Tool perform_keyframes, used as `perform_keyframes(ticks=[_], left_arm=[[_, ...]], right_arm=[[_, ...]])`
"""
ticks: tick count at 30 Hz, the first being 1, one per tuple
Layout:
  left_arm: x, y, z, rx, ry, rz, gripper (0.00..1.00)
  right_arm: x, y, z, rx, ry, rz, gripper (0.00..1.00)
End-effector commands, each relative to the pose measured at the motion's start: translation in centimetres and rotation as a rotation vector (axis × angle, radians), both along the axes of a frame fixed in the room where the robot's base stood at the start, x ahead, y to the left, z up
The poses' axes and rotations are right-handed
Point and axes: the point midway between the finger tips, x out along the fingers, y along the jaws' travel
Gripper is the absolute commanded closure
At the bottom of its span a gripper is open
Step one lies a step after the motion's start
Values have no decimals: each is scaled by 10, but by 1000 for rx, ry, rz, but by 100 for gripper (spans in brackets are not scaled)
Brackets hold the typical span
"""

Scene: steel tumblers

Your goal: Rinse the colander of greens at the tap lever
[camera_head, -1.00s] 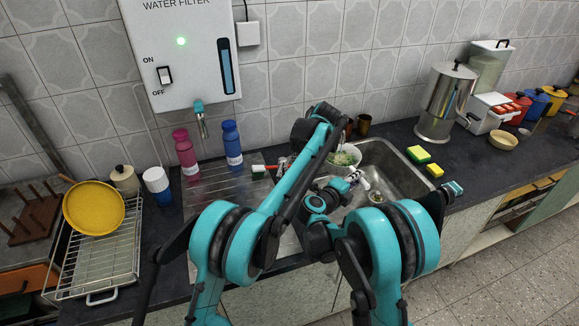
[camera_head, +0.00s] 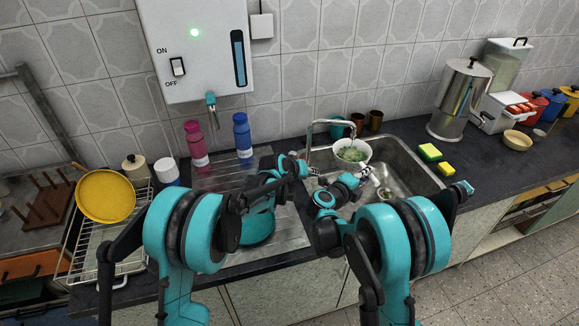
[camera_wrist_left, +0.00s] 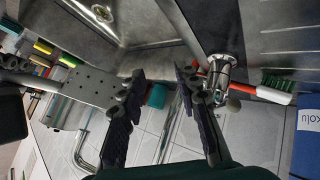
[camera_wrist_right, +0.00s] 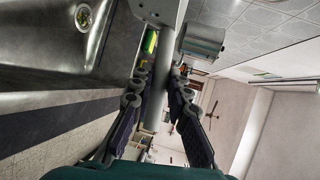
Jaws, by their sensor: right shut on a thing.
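The white colander (camera_head: 340,157) with greens (camera_head: 352,153) is over the sink, below the end of the curved tap spout (camera_head: 326,122). My right gripper (camera_head: 362,178) is at its near side. In the right wrist view, its fingers (camera_wrist_right: 159,80) are shut on a grey, bar-like handle (camera_wrist_right: 166,55). My left gripper (camera_head: 303,168) is beside the tap's base, left of the sink. Its fingers (camera_wrist_left: 160,78) are open and empty in the left wrist view. The chrome tap base (camera_wrist_left: 222,72), where the lever is hard to make out, is just beyond one finger.
A brush with red handle (camera_wrist_left: 268,93) lies beside the tap. Two bottles, pink (camera_head: 196,145) and blue (camera_head: 242,137), stand behind the drainboard (camera_head: 285,215). Cups (camera_head: 375,120) stand behind the sink. Sponges (camera_head: 430,152) lie on its right. A dish rack (camera_head: 120,262) is at left.

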Motion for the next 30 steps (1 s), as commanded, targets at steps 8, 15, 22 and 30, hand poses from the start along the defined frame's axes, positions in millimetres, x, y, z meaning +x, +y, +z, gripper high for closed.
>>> perform_keyframes(ticks=[8, 15, 22, 30], left_arm=[[-40, 73, 11, -357, -226, 213, 68], [-66, 111, 24, -485, -315, 330, 68], [-49, 106, 21, -500, -325, 342, 68], [1, 85, 8, -497, -323, 341, 68]], right_arm=[[0, 0, 0, -1, -1, 0, 100], [0, 0, 0, -1, -1, 0, 100], [0, 0, 0, -1, -1, 0, 100], [0, 0, 0, -1, -1, 0, 100]])
